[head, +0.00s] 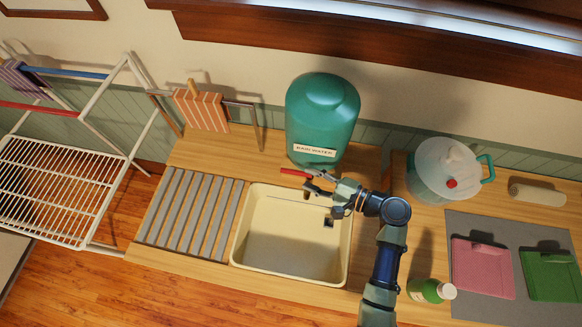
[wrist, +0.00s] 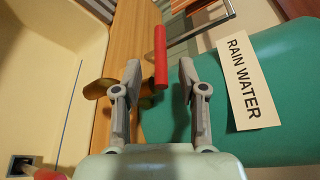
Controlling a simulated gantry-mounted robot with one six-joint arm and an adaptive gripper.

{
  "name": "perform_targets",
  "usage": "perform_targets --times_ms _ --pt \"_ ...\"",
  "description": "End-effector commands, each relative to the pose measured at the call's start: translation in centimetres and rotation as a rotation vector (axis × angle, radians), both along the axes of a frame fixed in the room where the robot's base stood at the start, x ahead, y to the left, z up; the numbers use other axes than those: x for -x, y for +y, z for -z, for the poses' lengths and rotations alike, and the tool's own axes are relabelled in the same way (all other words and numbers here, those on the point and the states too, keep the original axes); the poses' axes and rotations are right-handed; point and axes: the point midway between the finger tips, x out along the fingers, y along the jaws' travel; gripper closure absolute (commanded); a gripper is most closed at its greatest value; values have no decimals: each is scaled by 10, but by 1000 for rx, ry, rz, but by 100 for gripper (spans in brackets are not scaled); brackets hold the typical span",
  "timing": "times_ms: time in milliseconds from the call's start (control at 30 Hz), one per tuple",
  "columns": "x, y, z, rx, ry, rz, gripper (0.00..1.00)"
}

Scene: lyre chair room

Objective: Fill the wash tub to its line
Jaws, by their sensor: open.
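The cream wash tub (head: 240,245) is set in the wooden counter; no water is clearly visible in it. In the wrist view, a thin blue line (wrist: 68,122) runs along the tub's inner wall (wrist: 30,75). The green tank (head: 322,110), labelled "RAIN WATER", stands behind the tub and shows at right in the wrist view (wrist: 270,90). A red tap lever (head: 294,172) is in front of the tank. My gripper (head: 310,181) is open at the tap. In the wrist view, the lever's end (wrist: 160,60) appears between the open fingertips (wrist: 159,72), without clear contact. A brass tap part (wrist: 98,88) is partly hidden by a finger.
A dark square drain (head: 328,222) shows in the tub; a blurred red-tipped thing (wrist: 48,174) is near it in the wrist view. A slatted drainboard (head: 190,210) is left, with a striped cloth (head: 200,109) behind.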

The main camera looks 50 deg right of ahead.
Motion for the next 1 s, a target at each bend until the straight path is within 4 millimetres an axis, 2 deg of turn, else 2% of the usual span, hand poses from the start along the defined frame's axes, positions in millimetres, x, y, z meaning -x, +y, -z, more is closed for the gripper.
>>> perform_targets --times_ms 100,233,367,567,667,833,1000 --pt "-23 7 5 1 0 -6 59" --pt "-41 10 9 1 0 -3 59" --pt "-48 11 11 3 -1 -1 59" --pt "-49 11 11 3 -1 -1 59" --pt "-49 11 11 3 -1 -1 72" --pt "-48 11 11 3 0 -1 100" --pt "-48 11 11 3 0 -1 100"
